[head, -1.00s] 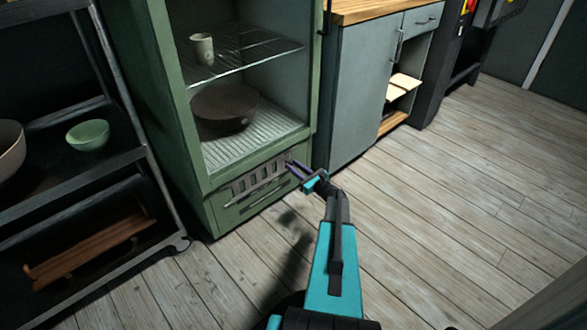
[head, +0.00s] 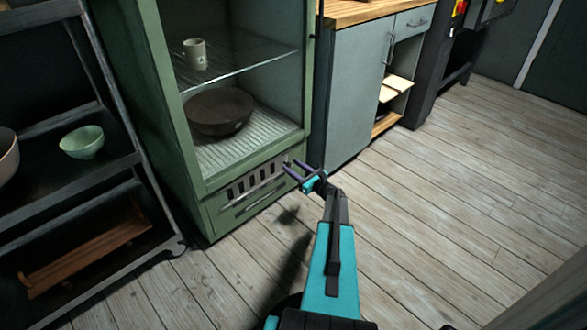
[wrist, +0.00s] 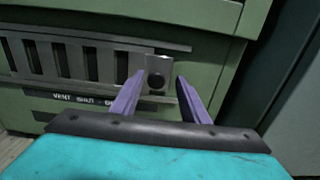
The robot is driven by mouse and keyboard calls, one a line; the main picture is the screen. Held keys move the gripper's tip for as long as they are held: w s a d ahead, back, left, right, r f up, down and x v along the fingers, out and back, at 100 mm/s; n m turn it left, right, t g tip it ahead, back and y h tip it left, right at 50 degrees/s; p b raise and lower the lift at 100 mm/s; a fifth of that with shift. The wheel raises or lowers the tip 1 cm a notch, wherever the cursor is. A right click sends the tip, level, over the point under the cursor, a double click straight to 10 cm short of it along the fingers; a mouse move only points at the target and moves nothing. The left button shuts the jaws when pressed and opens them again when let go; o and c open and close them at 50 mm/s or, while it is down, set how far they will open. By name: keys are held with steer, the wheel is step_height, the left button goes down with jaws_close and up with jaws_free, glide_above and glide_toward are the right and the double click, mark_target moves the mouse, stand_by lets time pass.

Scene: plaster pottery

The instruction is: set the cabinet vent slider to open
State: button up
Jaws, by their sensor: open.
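The green cabinet (head: 160,120) has a slotted vent plate (head: 257,181) low on its front. In the wrist view the vent slider (wrist: 75,58) is a metal strip with dark slots. At its right end is a square tab with a round dark knob or hole (wrist: 157,80). A label below the strip (wrist: 88,99) reads something like "VENT SHUT", with the rest unclear. My gripper (head: 293,170) is at the right end of the vent. In the wrist view its purple fingers (wrist: 158,92) are open, one on each side of the tab, with gaps visible.
A dark bowl (head: 219,112) and a cup (head: 195,54) stand inside the cabinet. A dark shelf rack (head: 140,155) with a green bowl (head: 82,142) is at the left. A grey cupboard (head: 350,90) stands to the right. The wooden floor (head: 440,200) in front is clear.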

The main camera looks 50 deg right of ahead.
steer(key=s+a+p, duration=0.1)
steer(key=s+p, duration=0.2)
steer(key=s, duration=1)
steer(key=shift+s, duration=0.4)
steer(key=shift+w+p, duration=0.1)
steer(key=shift+p, duration=0.2)
